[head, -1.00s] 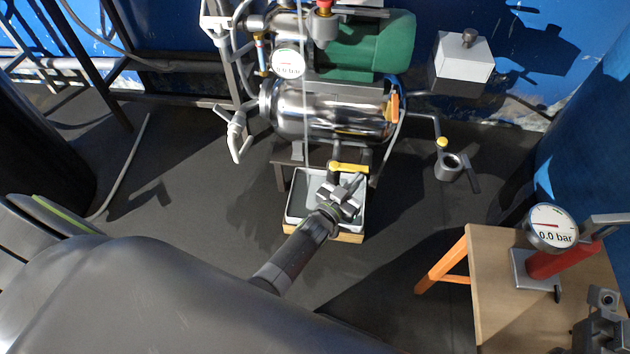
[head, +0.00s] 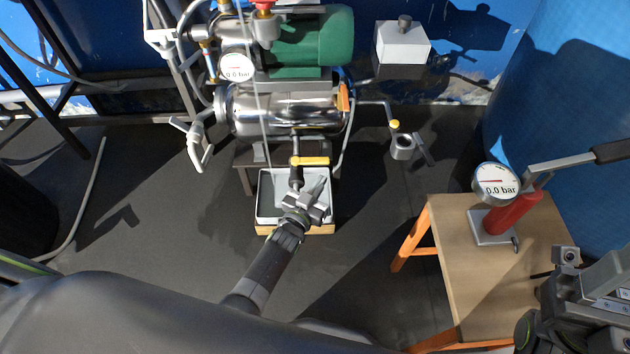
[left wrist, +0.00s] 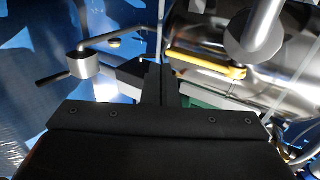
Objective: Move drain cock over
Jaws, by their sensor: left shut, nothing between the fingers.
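The drain cock has a yellow lever (head: 310,161) lying crosswise under the shiny steel vessel (head: 285,115). Its dark outlet (head: 296,178) points down over the white tray (head: 264,207). In the left wrist view the lever (left wrist: 205,63) runs slantwise, just right of the fingers. My left gripper (head: 316,192) is shut and empty, just in front of and apart from the lever, and hides part of the tray. Its closed fingers also show in the left wrist view (left wrist: 160,85). Part of my right arm shows at the lower right; I cannot make out its fingers.
A wooden table (head: 450,235) at the right bears a red hand pump (head: 513,212) with a gauge (head: 498,187). A cup-like fitting (head: 402,148) sticks out right of the vessel. A hose (head: 85,200) lies on the floor at the left. Dark floor is clear around the tray.

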